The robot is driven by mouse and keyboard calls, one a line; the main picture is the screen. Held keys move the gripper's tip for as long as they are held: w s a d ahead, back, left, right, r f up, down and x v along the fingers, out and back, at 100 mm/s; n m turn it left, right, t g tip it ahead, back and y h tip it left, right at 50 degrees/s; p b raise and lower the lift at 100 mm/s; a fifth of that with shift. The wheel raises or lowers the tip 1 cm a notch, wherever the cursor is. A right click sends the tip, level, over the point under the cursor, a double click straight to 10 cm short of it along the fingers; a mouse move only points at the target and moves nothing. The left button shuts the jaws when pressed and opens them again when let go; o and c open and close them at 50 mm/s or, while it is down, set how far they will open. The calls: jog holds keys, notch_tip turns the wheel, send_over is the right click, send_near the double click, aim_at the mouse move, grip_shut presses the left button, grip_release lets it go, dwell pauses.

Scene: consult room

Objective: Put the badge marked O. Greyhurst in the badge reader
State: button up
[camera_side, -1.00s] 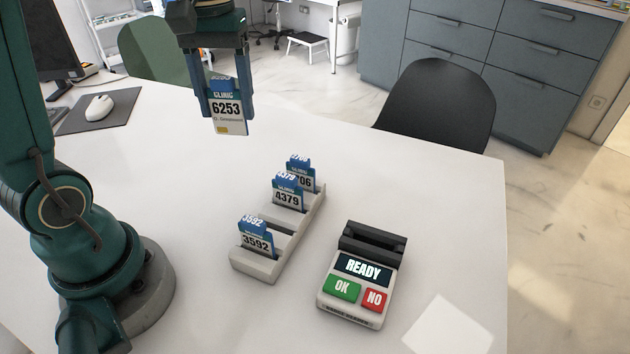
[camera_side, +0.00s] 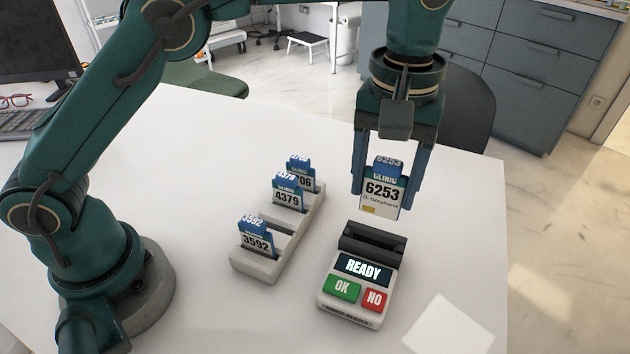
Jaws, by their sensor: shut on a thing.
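My gripper (camera_side: 385,192) is shut on a white and blue badge (camera_side: 382,193) marked CLINIC, 6253 and O. Greyhurst. The badge hangs upright between the two fingers, with its printed face toward the camera. It is above and slightly behind the badge reader (camera_side: 327,301), apart from it in the picture. The reader has a dark slot block (camera_side: 372,242) at its back, a screen that says READY, a green OK button and a red NO button. The slot looks empty.
A pale badge rack (camera_side: 252,264) stands left of the reader. It holds badges 3592 (camera_side: 256,241), 4379 (camera_side: 288,197) and one ending in 06 (camera_side: 301,178). A white square (camera_side: 449,325) lies at front right. A dark chair (camera_side: 466,115) is behind the table.

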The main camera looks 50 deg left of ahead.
aim_at(381, 207)
jog(key=shift+d+f, duration=0.1)
jog(key=shift+f, duration=1.9)
jog(key=shift+s+f, duration=0.1)
jog(key=shift+f, duration=2.2)
dwell(1.1)
jog(key=o, duration=1.2)
jog(key=shift+c, duration=1.4)
jog(key=shift+o, duration=0.9)
jog(key=shift+r, duration=3.65)
